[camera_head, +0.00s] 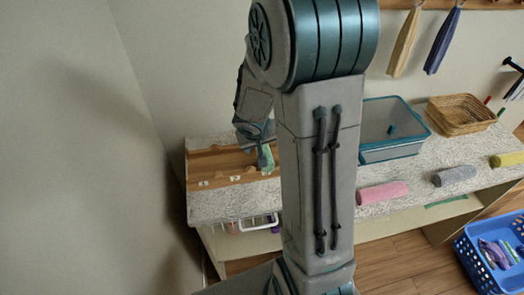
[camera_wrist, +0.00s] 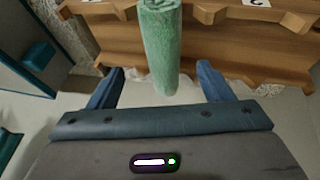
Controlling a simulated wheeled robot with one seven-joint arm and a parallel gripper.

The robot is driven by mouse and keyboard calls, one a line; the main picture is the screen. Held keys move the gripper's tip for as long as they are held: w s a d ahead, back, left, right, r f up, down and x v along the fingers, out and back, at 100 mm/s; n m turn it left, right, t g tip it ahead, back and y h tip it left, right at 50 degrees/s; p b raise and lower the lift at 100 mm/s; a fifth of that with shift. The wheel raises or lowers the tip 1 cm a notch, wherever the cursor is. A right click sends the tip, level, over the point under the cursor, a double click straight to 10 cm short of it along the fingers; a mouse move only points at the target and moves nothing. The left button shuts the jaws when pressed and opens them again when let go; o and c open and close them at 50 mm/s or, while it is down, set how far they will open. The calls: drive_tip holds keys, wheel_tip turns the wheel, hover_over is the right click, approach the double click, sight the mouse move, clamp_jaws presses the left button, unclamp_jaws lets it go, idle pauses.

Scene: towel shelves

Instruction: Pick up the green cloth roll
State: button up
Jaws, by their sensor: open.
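The green cloth roll (camera_wrist: 160,45) shows upper centre in the wrist view, its near end pointing towards my gripper (camera_wrist: 161,72). My gripper is open. The roll's near end appears between the two dark blue fingers, with a gap on each side; I cannot tell its depth between them. In the head view a small part of the green roll (camera_head: 268,160) shows by the fingers at the wooden rack's right end. My own arm hides the rest there.
The wooden rack (camera_head: 218,163) with small number labels lies on the speckled counter. A teal bin (camera_head: 388,152), a wicker basket (camera_head: 462,112), and pink (camera_head: 382,192), grey (camera_head: 454,176) and yellow (camera_head: 507,159) rolls are to the right. A blue crate (camera_head: 478,262) stands on the floor.

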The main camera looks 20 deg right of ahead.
sight(266, 151)
drive_tip(key=shift+a+b+x, duration=0.15)
drive_tip(key=shift+b+x, duration=0.15)
drive_tip(key=shift+x, duration=1.1)
drive_tip(key=shift+a+b+x, duration=0.2)
drive_tip(key=shift+b+x, duration=0.1)
drive_tip(key=shift+x, duration=1.05)
drive_tip(key=shift+w+f, duration=0.1)
drive_tip(key=c, duration=1.1)
